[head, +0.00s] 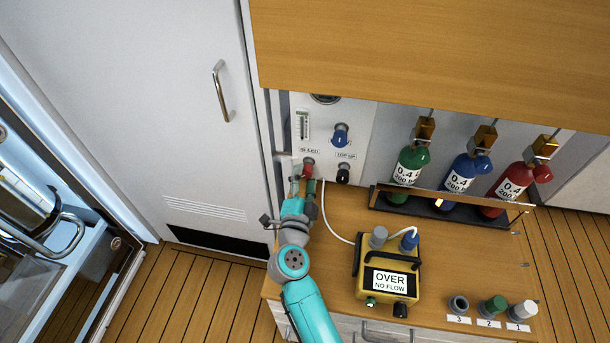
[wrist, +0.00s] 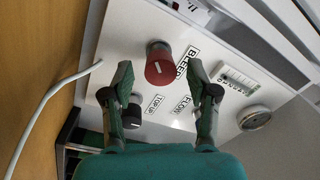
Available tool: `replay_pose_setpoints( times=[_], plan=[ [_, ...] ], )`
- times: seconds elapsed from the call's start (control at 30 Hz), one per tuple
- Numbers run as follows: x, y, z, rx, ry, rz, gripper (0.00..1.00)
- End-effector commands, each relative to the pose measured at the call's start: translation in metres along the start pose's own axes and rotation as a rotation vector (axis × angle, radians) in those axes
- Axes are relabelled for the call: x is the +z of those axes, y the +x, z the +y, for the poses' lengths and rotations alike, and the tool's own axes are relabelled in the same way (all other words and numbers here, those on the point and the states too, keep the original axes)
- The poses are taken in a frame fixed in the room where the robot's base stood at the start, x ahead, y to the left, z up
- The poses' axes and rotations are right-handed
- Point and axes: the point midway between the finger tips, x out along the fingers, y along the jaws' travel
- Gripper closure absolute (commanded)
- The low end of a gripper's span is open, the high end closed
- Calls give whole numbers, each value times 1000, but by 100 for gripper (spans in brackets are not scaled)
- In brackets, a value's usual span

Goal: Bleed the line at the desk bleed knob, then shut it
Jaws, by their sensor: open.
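The red bleed knob (head: 308,165) sits on the white panel (head: 362,110) under a BLEED label. In the wrist view the red bleed knob (wrist: 159,64) has a pale line on its face and lies just beyond and between the fingertips. My gripper (head: 302,188) is at the panel, close below the knob. In the wrist view my gripper (wrist: 160,75) is open, one finger on each side of the knob, with gaps visible. I cannot tell whether the fingertips reach around it in depth.
A black knob (head: 343,173) and a blue knob (head: 341,135) are right of the bleed knob. A white hose (head: 330,222) runs to the yellow device (head: 388,262), which reads OVER NO FLOW. Green, blue and red cylinders (head: 410,166) stand in a rack. A wooden cabinet (head: 430,50) overhangs.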

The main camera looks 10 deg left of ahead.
Motion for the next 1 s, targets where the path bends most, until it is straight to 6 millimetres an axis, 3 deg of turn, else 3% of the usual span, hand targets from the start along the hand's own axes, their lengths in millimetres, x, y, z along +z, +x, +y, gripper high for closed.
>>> replay_pose_setpoints(
  times=[0.3, 0.5, 0.7, 1.0],
  plan=[
    [1, -62, 0, -2, 0, -4, 41],
    [1, -93, 0, -1, -1, -2, 41],
    [0, -107, 0, -1, 0, -1, 41],
    [0, -108, 0, -1, 1, 0, 41]
  ],
)
